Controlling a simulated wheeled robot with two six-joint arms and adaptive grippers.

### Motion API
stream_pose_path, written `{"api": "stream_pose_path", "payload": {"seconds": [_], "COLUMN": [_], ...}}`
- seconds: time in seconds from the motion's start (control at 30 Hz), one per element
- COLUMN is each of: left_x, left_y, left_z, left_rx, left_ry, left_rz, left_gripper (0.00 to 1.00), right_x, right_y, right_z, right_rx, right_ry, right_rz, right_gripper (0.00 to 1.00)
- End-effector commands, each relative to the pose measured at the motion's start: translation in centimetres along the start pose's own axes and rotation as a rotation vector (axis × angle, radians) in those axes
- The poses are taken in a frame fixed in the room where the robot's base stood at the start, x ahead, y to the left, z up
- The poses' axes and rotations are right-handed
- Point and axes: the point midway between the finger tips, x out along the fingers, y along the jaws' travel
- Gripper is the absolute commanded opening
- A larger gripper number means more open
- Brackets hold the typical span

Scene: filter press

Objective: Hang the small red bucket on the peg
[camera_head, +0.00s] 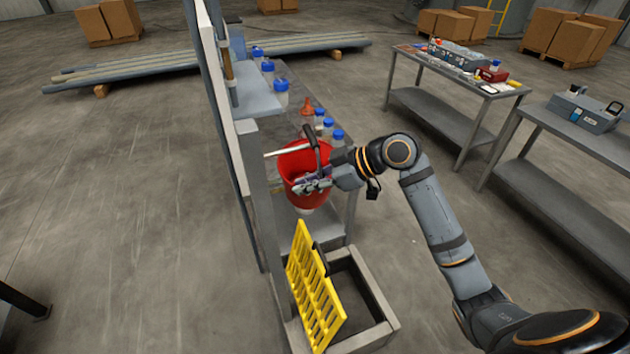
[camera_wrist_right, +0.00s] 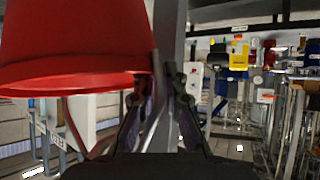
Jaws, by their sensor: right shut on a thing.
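The small red bucket (camera_head: 297,163) is up beside the tall grey post in the head view, with its open top showing. My right gripper (camera_head: 312,184) is at the bucket's near side and is shut on it; the exact grip spot is hard to see. A dark handle (camera_head: 313,147) stands up over the bucket. The pale peg (camera_head: 278,153) sticks out from the post to the right, at the bucket's rim. I cannot tell whether the handle touches the peg. The red bucket also fills the upper left of the wrist view (camera_wrist_right: 75,50), close to the right gripper's fingers (camera_wrist_right: 160,95). My left gripper is not in view.
A yellow slotted rack (camera_head: 313,285) stands in a grey frame below the bucket. A bench with several blue-capped bottles (camera_head: 281,92) is behind it. Two worktables (camera_head: 450,115) with equipment stand at the right. Open floor lies to the left.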

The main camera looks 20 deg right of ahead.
Motion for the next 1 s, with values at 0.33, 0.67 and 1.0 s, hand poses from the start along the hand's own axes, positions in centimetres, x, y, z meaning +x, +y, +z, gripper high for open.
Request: {"api": "stream_pose_path", "payload": {"seconds": [0.33,0.67,1.0], "left_x": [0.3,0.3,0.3], "left_y": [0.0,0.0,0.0], "left_z": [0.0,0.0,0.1], "left_rx": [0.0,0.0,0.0], "left_ry": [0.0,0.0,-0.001], "left_rz": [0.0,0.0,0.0], "left_gripper": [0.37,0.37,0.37], "right_x": [1.8,2.4,2.4], "right_y": [-1.2,-1.4,-1.4], "right_z": [-0.7,-0.6,-0.6], "right_rx": [-0.001,0.0,-0.001], "right_ry": [0.003,0.001,0.001], "right_rz": [0.0,0.001,0.001], "right_gripper": [0.0,0.0,0.0]}}
